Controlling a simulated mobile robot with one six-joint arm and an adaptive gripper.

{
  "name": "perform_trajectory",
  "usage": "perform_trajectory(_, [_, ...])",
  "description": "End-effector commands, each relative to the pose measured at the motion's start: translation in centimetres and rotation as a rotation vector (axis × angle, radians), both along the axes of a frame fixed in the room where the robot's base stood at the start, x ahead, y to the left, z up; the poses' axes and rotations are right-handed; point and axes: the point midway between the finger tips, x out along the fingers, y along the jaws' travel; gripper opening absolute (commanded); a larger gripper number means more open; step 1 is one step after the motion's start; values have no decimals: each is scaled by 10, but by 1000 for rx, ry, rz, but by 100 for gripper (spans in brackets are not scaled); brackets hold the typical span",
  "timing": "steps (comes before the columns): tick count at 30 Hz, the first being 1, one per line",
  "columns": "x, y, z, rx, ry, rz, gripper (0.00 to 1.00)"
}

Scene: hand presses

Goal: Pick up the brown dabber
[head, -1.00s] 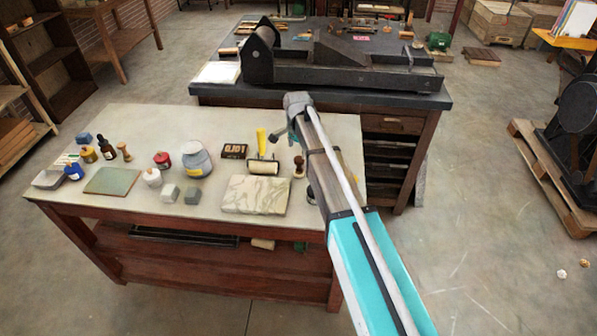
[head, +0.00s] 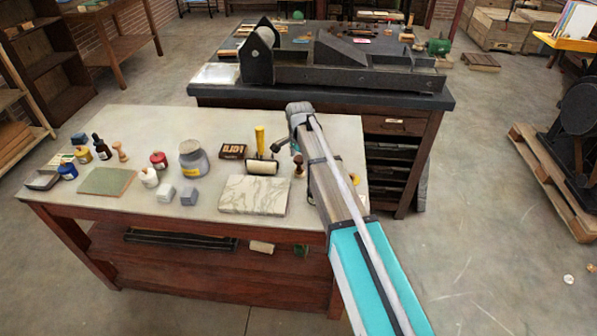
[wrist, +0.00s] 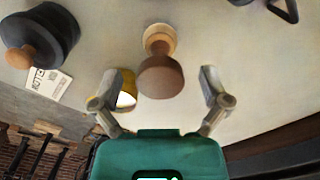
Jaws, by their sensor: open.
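The brown dabber (wrist: 161,78) stands out in the wrist view, with a darker brown round end nearer the camera and a paler tan end behind it. My gripper (wrist: 157,88) is open, and the dabber shows between its two fingers, apart from both in the picture. In the head view my gripper (head: 285,147) is over the right part of the pale table. A small brown piece (head: 299,164), apparently the dabber, shows just below it, partly hidden by my arm.
In the wrist view a yellow-rimmed item (wrist: 126,92) lies by the left finger, and a dark round piece with a wooden knob (wrist: 40,37) stands left. In the head view a roller (head: 262,167) and marbled slab (head: 254,195) are left of my arm. A black press (head: 340,72) stands behind.

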Motion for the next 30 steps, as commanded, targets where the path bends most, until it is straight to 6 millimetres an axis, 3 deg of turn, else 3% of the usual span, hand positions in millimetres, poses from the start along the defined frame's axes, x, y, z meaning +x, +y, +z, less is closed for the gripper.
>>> perform_trajectory(10, [0,0,0,0,0,0,96])
perform_trajectory(24, [0,0,0,0,0,0,11])
perform_trajectory(30, [0,0,0,0,0,-1,7])
